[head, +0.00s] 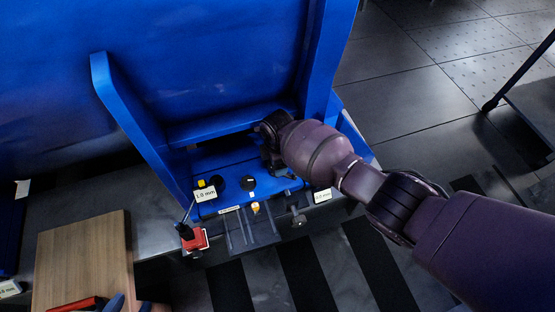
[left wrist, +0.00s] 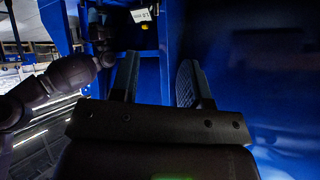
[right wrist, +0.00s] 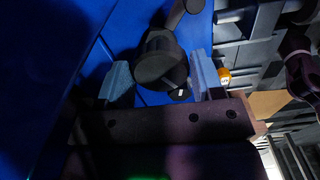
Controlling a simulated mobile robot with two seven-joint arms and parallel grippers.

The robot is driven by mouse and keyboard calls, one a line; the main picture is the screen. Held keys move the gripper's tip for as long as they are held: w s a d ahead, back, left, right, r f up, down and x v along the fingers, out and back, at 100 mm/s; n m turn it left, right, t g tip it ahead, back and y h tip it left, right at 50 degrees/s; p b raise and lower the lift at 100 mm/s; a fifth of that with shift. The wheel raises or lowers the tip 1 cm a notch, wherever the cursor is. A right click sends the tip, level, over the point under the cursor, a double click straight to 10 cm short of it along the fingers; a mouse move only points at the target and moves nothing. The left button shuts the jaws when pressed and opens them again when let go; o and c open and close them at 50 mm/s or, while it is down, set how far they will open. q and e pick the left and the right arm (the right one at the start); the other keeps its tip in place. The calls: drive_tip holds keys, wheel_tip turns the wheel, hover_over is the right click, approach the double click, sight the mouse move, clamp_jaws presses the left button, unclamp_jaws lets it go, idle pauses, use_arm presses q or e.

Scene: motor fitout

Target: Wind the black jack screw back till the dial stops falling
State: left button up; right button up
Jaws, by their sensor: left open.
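Two small dark round knobs, one a black knob with a white mark (head: 248,183), sit on the blue base ledge in the head view. I cannot tell for sure which part is the jack screw. In the right wrist view a dark cylindrical head on a shaft (right wrist: 160,62) lies between the spread fingers of my right gripper (right wrist: 162,78), with no clear grip. My own right arm hides that place in the head view. My left gripper (head: 130,304) is open and empty at the bottom edge; its spread fingers show in the left wrist view (left wrist: 157,78). No dial face is readable.
A red block with a black lever (head: 194,239) stands in front of the ledge. Tags reading 1.0 mm (head: 205,194) and apparently 2.0 mm (head: 322,195) flank it. A wooden board (head: 82,258) lies at left. Blue uprights (head: 125,110) rise on both sides.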

drive_tip(key=o, duration=0.4)
drive_tip(key=shift+r, duration=0.35)
use_arm(q)
drive_tip(key=p, duration=0.2)
drive_tip(key=s+p, duration=0.1)
drive_tip(key=p, duration=0.1)
drive_tip(key=shift+s+a+r+n+g, duration=0.1)
drive_tip(key=shift+a+r+n+g, duration=0.15)
drive_tip(key=shift+a+n+g, duration=0.15)
use_arm(e)
wheel_tip(320, 180, up, 10)
drive_tip(key=shift+r, duration=0.1)
use_arm(q)
drive_tip(key=shift+r, duration=0.1)
idle(0.9)
